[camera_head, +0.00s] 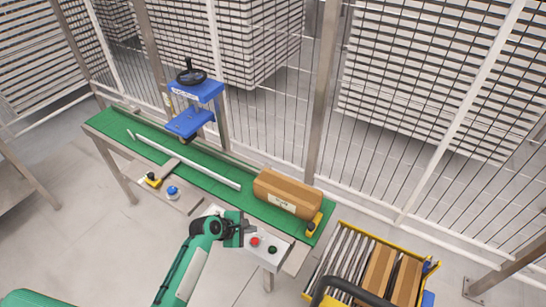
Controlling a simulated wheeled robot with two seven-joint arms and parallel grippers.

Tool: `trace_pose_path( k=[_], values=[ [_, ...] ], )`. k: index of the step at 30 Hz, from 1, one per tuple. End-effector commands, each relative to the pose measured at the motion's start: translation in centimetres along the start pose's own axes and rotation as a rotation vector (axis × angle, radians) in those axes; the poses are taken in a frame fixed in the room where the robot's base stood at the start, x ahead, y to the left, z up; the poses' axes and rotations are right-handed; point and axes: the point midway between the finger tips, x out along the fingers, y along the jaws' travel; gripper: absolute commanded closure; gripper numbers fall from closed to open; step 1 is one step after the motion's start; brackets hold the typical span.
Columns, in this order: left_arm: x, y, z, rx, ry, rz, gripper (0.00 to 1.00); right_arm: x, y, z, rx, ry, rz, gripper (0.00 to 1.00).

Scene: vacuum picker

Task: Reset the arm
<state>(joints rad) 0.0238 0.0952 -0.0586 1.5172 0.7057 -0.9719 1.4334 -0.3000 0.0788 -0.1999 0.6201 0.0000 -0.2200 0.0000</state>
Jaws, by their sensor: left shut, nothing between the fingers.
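My left arm comes in from the lower left. My left gripper (250,229) is shut and empty, held over the front edge of the green conveyor, beside a small control box (266,247) with a red button (255,241) and a dark green button (272,250). I cannot tell whether it touches the box. My right gripper does not show.
The green conveyor (215,186) carries a brown carton (287,194) at its right end. A blue press with a black handwheel (191,76) stands over it. A roller cart (337,262) with cartons (379,270) is at lower right. Wire fencing runs behind.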

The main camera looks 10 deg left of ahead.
Motion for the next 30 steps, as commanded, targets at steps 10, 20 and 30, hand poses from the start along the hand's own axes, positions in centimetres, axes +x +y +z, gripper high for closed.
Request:
trace_pose_path(
  k=[10,20,30],
  values=[
    [-3.0,-3.7,1.1,0.306,0.046,-0.072,1.0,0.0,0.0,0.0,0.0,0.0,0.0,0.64],
    [-14.4,-12.1,3.8,1.171,0.149,-0.351,1.0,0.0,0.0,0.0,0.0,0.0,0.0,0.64],
    [-22.2,-15.2,5.3,1.576,0.165,-0.542,1.0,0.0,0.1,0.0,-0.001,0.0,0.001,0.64]
  ],
)
